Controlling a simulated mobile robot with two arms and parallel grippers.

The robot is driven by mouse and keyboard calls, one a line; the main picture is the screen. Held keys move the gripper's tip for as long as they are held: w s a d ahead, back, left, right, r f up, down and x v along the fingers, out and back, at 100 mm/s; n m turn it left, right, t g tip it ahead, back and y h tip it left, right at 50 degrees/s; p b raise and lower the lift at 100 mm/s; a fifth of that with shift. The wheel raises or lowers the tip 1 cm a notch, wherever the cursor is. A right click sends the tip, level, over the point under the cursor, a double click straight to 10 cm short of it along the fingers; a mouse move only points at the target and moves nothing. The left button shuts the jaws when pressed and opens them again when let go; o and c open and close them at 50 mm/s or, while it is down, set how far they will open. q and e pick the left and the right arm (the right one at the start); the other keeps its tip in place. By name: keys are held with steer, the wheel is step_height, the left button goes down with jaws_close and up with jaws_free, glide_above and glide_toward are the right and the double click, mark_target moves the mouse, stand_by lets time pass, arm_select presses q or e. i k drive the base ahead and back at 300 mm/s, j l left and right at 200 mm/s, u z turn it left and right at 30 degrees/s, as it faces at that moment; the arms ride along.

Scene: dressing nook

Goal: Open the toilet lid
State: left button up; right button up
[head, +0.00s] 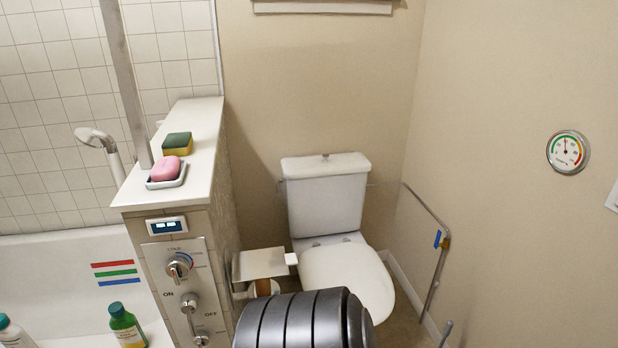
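The white toilet (327,200) stands against the back wall, right of the tiled half wall. Its lid (345,272) lies flat and looks down over the bowl; the seat and bowl opening do not show. The hinge edge is at the foot of the tank. A dark ribbed shape at the bottom centre, which I cannot identify for sure, covers the lower left front of the toilet. Neither of my grippers shows in the head view.
A paper holder (262,263) sticks out left of the lid. A bent metal rail (433,278) stands on the right. The half wall (200,135) carries a pink soap (165,169) and a sponge (177,143). A green bottle (126,325) is at the lower left.

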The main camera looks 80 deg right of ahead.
mark_target(357, 265)
steer(key=z, duration=3.35)
